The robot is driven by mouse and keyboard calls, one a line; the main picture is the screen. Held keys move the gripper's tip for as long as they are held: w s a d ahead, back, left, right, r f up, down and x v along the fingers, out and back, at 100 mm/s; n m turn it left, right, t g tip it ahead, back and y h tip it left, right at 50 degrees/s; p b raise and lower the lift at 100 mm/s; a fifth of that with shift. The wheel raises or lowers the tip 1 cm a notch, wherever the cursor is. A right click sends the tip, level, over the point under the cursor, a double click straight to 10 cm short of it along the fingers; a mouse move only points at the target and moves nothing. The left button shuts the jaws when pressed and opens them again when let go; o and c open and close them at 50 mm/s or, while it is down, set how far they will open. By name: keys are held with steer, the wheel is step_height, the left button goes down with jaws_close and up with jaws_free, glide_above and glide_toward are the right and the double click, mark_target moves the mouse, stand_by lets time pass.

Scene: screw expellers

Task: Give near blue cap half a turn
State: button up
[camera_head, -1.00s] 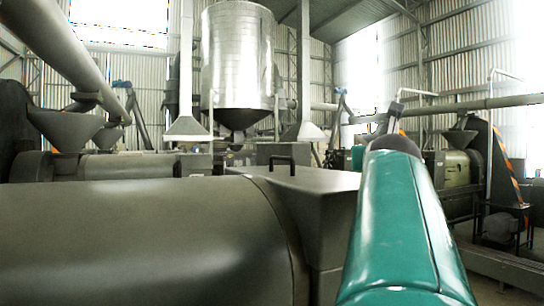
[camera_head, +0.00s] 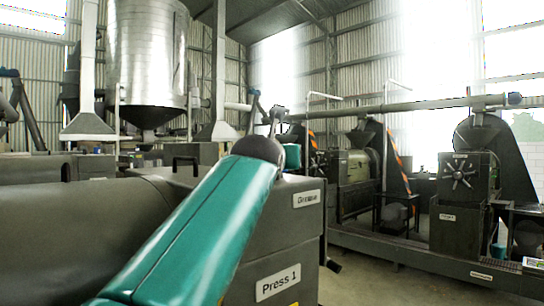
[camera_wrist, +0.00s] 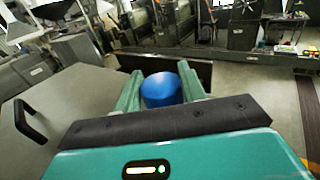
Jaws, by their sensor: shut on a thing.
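The blue cap (camera_wrist: 160,90) is in the wrist view, between the two green fingers of my gripper (camera_wrist: 161,84). My gripper is shut on it, with one finger on each side. A dark face or gap lies behind the cap; what the cap sits on is hidden.
A grey machine housing labelled "Press 1" (camera_head: 279,282) stands close under my arm. A black handle (camera_wrist: 26,122) rises from its lid. A press with a spoked handwheel (camera_head: 459,172) stands at the right. The floor (camera_head: 385,277) between them is open.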

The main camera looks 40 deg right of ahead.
stand_by(0.4)
steer(key=o, duration=1)
steer(key=shift+c, duration=0.2)
steer(key=shift+a, duration=0.1)
steer(key=v, duration=1.3)
steer(key=shift+s+a, duration=0.2)
steer(key=shift+a, duration=0.05)
